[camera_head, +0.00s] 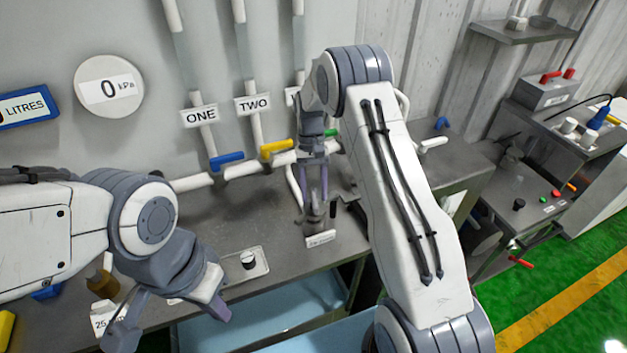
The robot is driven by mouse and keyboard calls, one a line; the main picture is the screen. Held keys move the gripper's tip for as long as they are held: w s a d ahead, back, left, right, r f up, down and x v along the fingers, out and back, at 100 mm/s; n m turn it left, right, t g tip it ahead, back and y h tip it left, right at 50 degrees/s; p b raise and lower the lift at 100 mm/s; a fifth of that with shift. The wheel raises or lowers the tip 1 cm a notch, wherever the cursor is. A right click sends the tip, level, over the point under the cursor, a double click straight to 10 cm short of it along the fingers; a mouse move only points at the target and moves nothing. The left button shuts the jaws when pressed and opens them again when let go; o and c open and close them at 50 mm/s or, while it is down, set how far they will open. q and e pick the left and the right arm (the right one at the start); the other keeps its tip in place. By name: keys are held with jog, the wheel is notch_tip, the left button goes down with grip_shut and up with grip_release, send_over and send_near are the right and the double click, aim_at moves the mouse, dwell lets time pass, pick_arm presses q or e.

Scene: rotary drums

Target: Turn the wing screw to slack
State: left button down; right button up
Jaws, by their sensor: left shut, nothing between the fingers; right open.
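My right gripper (316,200) points down over the bench, its fingers apart on either side of a small upright fitting. A small white label (320,239) sits at the front of this fitting; its text is too small to read. The wing screw cannot be picked out clearly; the fingers hide much of the fitting, and I cannot tell whether they touch it. My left gripper (218,312) is shut and empty at the lower left, in front of the bench edge and well apart from the fitting.
Pipes with a blue lever (227,160) and a yellow lever (277,147) run behind, labelled ONE and TWO. A gauge (109,87) reads 0. A blue tub (262,312) lies below. Another bench stands right.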

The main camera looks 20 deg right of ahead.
jog(key=b+v, duration=0.2)
jog(key=v, duration=0.7)
jog(key=shift+w+r+b, duration=0.15)
jog(key=shift+r+b, duration=0.25)
